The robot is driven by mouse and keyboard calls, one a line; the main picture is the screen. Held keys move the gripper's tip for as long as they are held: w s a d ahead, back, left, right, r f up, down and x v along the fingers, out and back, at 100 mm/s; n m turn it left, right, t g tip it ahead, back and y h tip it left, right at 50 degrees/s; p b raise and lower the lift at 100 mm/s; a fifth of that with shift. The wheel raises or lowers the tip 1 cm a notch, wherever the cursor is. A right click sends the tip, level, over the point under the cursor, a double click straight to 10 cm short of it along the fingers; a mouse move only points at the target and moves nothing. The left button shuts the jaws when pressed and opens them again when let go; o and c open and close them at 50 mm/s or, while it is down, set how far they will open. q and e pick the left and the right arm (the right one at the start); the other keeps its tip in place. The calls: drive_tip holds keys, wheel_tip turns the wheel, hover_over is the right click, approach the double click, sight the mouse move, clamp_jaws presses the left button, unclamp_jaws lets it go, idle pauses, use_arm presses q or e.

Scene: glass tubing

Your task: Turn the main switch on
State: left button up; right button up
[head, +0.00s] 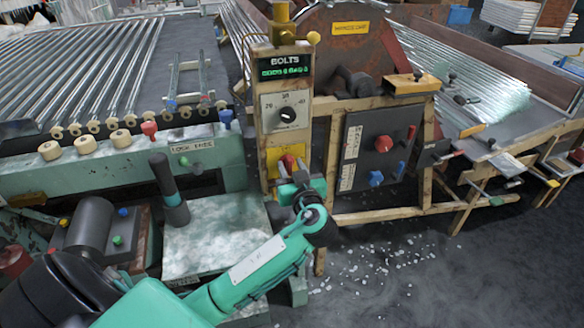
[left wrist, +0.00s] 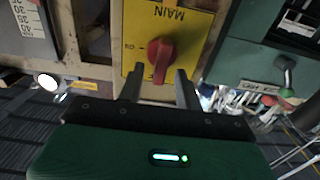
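The main switch is a red rotary knob (left wrist: 160,55) on a yellow plate (left wrist: 190,25) marked MAIN, which appears upside down in the left wrist view. The knob's grip stands roughly upright in that view. In the head view the red knob (head: 288,162) sits low on the wooden post, partly hidden by my gripper. My left gripper (head: 303,180) is in front of the plate. In the left wrist view its two fingers (left wrist: 158,76) are apart, one on each side of the knob's lower end, with visible gaps. Contact cannot be told. My right gripper is not in view.
A dark panel (head: 376,150) with red and blue knobs stands to the right. A green machine (head: 120,165) with levers is at the left. Glass bits litter the floor.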

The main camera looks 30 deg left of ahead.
use_arm(q)
clamp_jaws()
